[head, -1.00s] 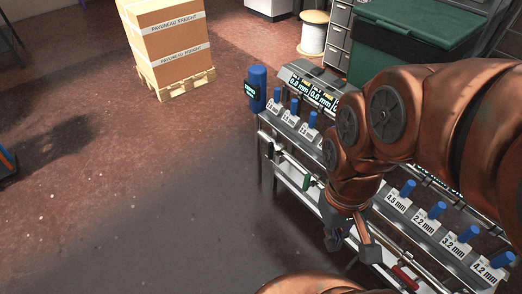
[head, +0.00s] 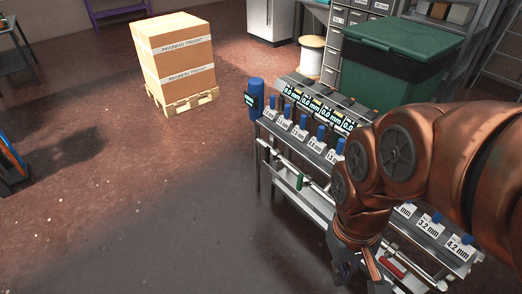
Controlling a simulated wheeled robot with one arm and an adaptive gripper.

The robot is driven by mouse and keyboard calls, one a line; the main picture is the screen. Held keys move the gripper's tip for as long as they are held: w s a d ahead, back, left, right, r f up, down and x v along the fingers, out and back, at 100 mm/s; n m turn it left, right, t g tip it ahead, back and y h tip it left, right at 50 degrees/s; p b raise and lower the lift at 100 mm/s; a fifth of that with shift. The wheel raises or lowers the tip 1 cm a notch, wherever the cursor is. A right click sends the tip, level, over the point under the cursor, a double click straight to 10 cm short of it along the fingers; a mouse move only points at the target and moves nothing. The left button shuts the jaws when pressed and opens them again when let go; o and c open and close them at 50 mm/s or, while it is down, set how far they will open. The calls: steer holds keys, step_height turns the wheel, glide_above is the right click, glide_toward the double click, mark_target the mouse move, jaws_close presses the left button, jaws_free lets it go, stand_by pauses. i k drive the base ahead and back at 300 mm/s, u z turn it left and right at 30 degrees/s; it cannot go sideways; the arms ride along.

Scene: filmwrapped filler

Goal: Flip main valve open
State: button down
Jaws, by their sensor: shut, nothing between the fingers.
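A long metal bench (head: 330,213) carries a row of blue-topped units with mm labels. A pipe runs along its front side, with a green handle (head: 299,182) toward the far end. A red handle (head: 392,267) shows at the near end, just right of my gripper. Which of these is the main valve I cannot tell. My gripper (head: 357,270) points down beside the bench front, near the bottom of the view. It is shut and empty, apart from the green handle. My arm hides the middle of the bench.
A blue device with a small screen (head: 256,98) stands at the bench's far end. A cardboard box on a pallet (head: 184,101) stands at upper left. A green lidded bin (head: 388,75) and a white spool (head: 310,57) are behind the bench. The floor left of the bench is clear.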

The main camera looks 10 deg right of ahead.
mark_target(268, 149)
steer(key=u, duration=0.2)
steer(key=i, duration=0.7)
steer(key=u, duration=0.95)
steer(key=i, duration=0.4)
steer(key=u, duration=0.35)
